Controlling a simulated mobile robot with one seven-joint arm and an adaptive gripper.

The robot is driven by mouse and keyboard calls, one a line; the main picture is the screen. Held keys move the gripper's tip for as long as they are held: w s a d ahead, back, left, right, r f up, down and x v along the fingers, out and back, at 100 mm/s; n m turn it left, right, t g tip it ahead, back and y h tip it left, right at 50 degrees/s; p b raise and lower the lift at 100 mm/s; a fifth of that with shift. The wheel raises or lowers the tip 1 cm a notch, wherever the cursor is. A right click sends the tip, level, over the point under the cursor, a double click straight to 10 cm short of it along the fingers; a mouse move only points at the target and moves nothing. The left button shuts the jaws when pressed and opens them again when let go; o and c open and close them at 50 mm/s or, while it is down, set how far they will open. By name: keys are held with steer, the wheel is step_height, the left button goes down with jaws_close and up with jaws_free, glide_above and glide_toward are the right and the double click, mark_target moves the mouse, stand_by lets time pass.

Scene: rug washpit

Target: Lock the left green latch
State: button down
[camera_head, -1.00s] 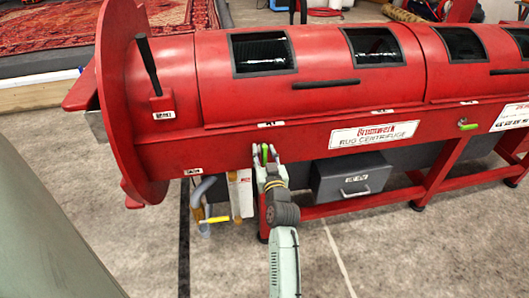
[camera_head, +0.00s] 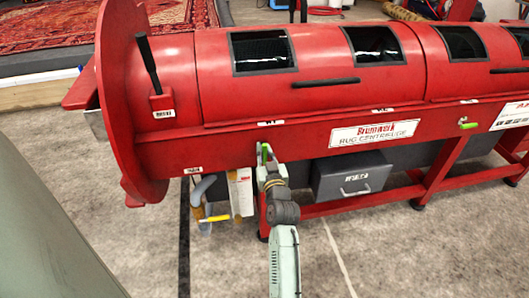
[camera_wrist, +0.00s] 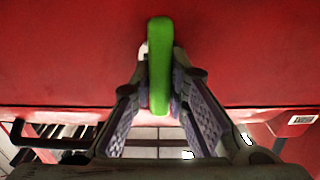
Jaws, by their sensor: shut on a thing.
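The left green latch (camera_wrist: 160,65) stands upright on the red face of the rug centrifuge (camera_head: 225,150). In the wrist view its green handle lies between the two finger pads, at their tips. My gripper (camera_head: 264,158) is at the latch and is shut on it; in the head view its fingers hide much of the handle. A second green latch (camera_head: 467,124) sits farther right on the machine, apart from my gripper, with its handle lying roughly sideways.
A grey drawer box (camera_head: 352,177) hangs under the machine, right of my arm. A yellow-handled valve (camera_head: 214,218) and a white box (camera_head: 241,192) are just left of it. The concrete floor in front is open.

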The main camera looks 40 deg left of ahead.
steer(key=shift+m, duration=0.4)
steer(key=m+p, duration=0.1)
steer(key=m, duration=0.2)
steer(key=shift+w+d, duration=0.1)
steer(key=m+p, duration=0.2)
steer(key=m, duration=0.3)
steer(key=shift+w+d, duration=0.1)
steer(key=shift+w, duration=0.05)
steer(key=m+p, duration=0.2)
steer(key=m, duration=0.2)
steer(key=shift+f+m, duration=0.15)
steer(key=shift+m, duration=0.15)
steer(key=shift+w+d+f+m+p, duration=0.15)
steer(key=shift+m+p, duration=0.3)
steer(key=shift+m, duration=0.7)
steer(key=shift+s+a+f+m+p, duration=0.1)
steer(key=shift+m+p, duration=0.35)
steer(key=shift+m, duration=0.7)
steer(key=c, duration=1.6)
jaws_free()
steer(key=shift+o, duration=0.2)
